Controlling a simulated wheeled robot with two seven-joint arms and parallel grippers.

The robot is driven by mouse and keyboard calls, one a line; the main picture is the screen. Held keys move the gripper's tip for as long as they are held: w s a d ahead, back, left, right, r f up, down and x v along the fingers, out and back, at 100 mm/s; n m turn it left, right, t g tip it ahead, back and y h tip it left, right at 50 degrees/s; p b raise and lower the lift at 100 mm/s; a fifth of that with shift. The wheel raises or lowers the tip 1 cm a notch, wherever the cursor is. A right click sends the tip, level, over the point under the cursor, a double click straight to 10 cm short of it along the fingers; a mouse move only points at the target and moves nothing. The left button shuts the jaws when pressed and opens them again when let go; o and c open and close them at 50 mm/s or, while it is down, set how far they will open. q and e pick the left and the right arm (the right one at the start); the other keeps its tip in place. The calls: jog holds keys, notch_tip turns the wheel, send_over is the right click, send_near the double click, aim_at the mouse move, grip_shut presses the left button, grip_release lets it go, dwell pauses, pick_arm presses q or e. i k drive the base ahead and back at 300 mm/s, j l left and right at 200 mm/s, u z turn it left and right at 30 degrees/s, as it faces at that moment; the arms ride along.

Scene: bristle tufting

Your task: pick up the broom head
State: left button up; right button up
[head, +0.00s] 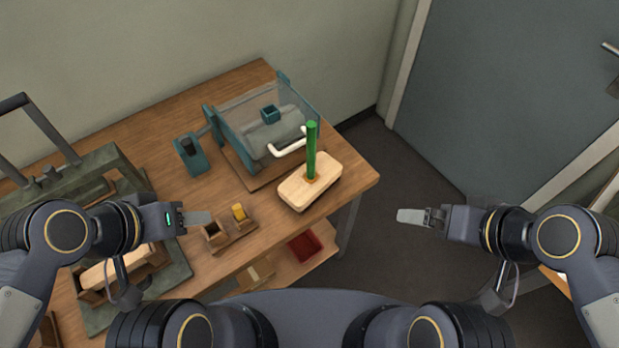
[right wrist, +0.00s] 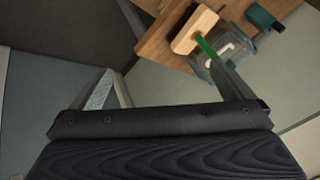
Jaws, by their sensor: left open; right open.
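A pale wooden broom head (head: 296,193), a rounded block with a green rod (head: 312,150) standing up from it, is near the table's right end. It also shows in the right wrist view (right wrist: 192,32), at the top beyond the fingers. A similar pale block (head: 112,270) lies in a wooden holder at left, partly hidden by my left arm. My left gripper (head: 199,218) is open and empty, left of the broom head near the small wooden cups. My right gripper (head: 416,216) is open and empty, off the table's right edge, apart from the broom head; its spread fingers show in the right wrist view (right wrist: 165,88).
A teal machine with a clear guard (head: 262,105) and white handle (head: 288,148) stands behind the broom head. Wooden cups (head: 228,233), one with yellow contents, sit to its left. A teal box (head: 190,155) stands further back. A red bin (head: 304,246) is on the lower shelf.

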aim_at(300, 192)
jog(key=i+l+u, duration=0.15)
jog(key=l, duration=0.3)
jog(key=i+l+u, duration=0.15)
jog(key=l, duration=0.3)
jog(key=i+l+u, duration=0.2)
jog(key=l, duration=0.25)
jog(key=l+u, duration=0.15)
jog(key=l, duration=0.35)
jog(key=u, duration=1.15)
jog(key=i, duration=0.05)
